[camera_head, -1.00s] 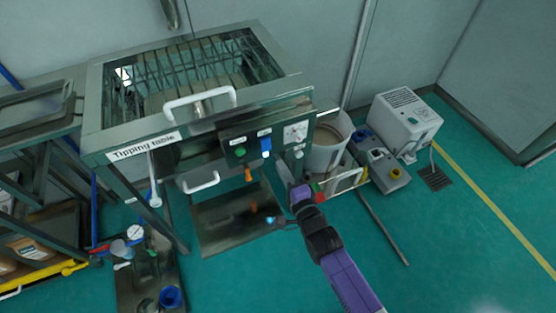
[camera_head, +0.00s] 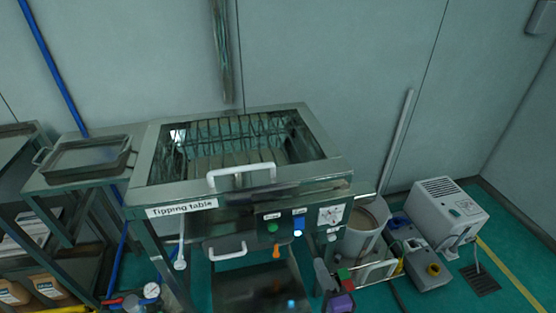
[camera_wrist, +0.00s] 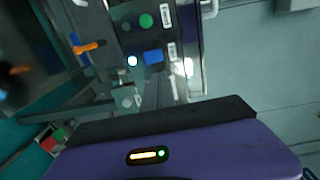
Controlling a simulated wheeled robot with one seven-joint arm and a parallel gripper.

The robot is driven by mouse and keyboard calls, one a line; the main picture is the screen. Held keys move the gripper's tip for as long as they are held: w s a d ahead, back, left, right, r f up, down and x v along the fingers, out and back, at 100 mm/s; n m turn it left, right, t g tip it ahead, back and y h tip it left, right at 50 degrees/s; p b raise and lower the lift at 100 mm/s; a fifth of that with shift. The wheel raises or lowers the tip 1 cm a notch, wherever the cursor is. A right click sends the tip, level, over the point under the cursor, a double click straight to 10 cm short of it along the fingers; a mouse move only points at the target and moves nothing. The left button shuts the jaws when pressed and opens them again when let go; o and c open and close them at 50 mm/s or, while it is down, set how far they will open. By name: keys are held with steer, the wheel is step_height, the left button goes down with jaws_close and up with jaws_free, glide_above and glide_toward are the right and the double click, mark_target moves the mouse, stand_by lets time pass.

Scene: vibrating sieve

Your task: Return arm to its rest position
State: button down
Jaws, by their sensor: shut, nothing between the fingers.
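My gripper (camera_head: 322,274) shows small at the bottom edge of the head view, shut and empty, with a purple part of my arm (camera_head: 341,302) just below it. It appears in front of and below the right end of the tipping table's control panel (camera_head: 300,226). The rest of my arm is cut off by the frame. In the wrist view, my purple and black wrist housing (camera_wrist: 190,150) fills the bottom. Beyond it the panel (camera_wrist: 125,45) appears turned on its side, with a green button, a blue switch and an orange lever. I cannot make out the fingertips there.
The tipping table (camera_head: 150,190) with white handles stands close ahead. A side table with a tray (camera_head: 88,158) stands left. Green floor shows at right.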

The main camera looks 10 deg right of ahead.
steer(key=s+r+n+g, duration=0.1)
steer(key=s+r+n, duration=0.4)
steer(key=s, duration=0.6)
steer(key=s+r+n+g, duration=0.1)
steer(key=s+r+n, duration=0.4)
steer(key=s, duration=0.6)
steer(key=s+r+n, duration=0.5)
steer(key=s+n, duration=0.3)
steer(key=s, duration=0.4)
steer(key=shift+a+r+g, duration=0.2)
steer(key=shift+r+g, duration=0.1)
steer(key=shift+g, duration=0.1)
